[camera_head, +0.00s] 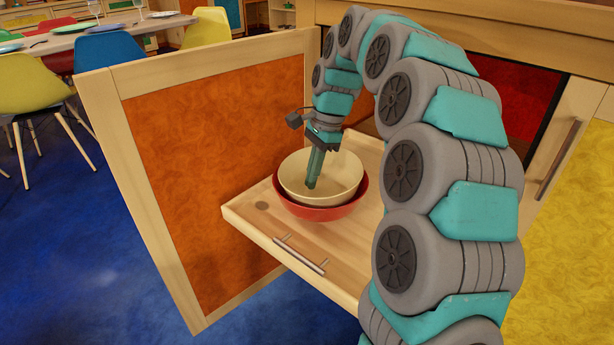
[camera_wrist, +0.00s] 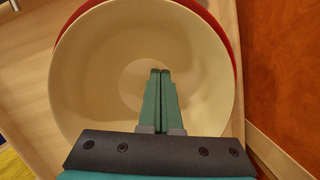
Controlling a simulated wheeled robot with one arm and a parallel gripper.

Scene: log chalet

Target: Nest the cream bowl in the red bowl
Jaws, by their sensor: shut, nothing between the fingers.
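The cream bowl (camera_head: 334,190) sits upright inside the red bowl (camera_head: 318,213), nested within it, with the red rim showing around its outside. In the wrist view the cream bowl (camera_wrist: 90,80) fills most of the picture, and the red bowl (camera_wrist: 222,32) shows as a band along its top and right edge. My gripper (camera_head: 311,184) points down into the cream bowl, its fingers shut together with nothing between them. In the wrist view the closed fingertips (camera_wrist: 160,74) are over the bowl's inside. Whether they touch the bowl I cannot tell.
The bowls stand on a pulled-out wooden drawer or shelf (camera_head: 262,222) with a metal handle (camera_head: 300,255). An open cabinet door with an orange panel (camera_head: 215,170) stands to the left. A dining table (camera_head: 90,38) and chairs are far left. Blue floor (camera_head: 60,250) is free.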

